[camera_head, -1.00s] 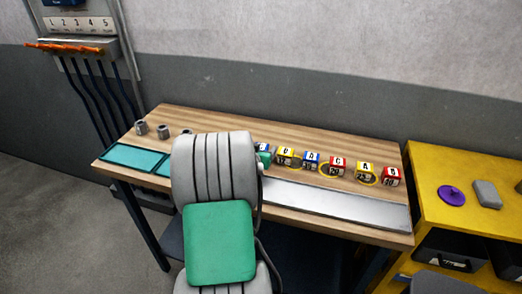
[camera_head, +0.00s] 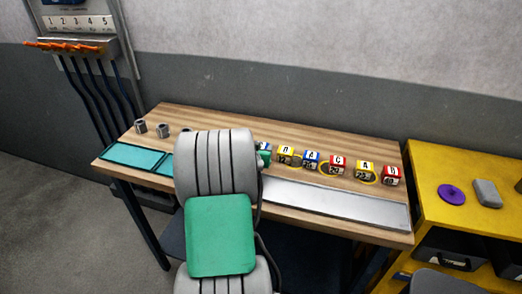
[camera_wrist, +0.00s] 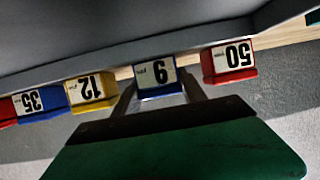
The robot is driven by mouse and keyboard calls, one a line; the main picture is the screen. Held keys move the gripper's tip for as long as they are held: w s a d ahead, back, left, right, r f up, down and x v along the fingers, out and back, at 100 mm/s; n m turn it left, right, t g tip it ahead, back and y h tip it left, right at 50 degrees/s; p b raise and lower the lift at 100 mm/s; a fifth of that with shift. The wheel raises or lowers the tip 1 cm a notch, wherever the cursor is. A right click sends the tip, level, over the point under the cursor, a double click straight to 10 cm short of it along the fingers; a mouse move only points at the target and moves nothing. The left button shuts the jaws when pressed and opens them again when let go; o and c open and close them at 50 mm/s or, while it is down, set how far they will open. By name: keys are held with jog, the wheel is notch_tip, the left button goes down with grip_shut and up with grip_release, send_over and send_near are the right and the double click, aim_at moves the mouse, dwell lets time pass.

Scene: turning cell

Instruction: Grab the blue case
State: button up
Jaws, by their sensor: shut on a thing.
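A blue case with a white number label sits in the row on the bench, and in the wrist view (camera_wrist: 158,72) it stands between my two fingers. In the head view only an edge of this blue case (camera_head: 264,147) shows beside my arm. My gripper (camera_wrist: 157,88) is shut on it, one finger along each side. A second blue case (camera_head: 311,157) stands farther right in the head view, beyond a yellow case (camera_head: 286,152). I cannot tell whether the held case is clear of the bench.
A red case (camera_wrist: 229,62) stands close beside the held one, with the yellow case (camera_wrist: 91,90) on its other side. More red and yellow cases continue the row. A long grey plate (camera_head: 335,201) lies in front. Metal parts and teal trays (camera_head: 132,157) are at the left.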

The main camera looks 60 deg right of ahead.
jog(key=c, duration=0.3)
jog(key=shift+r, duration=0.1)
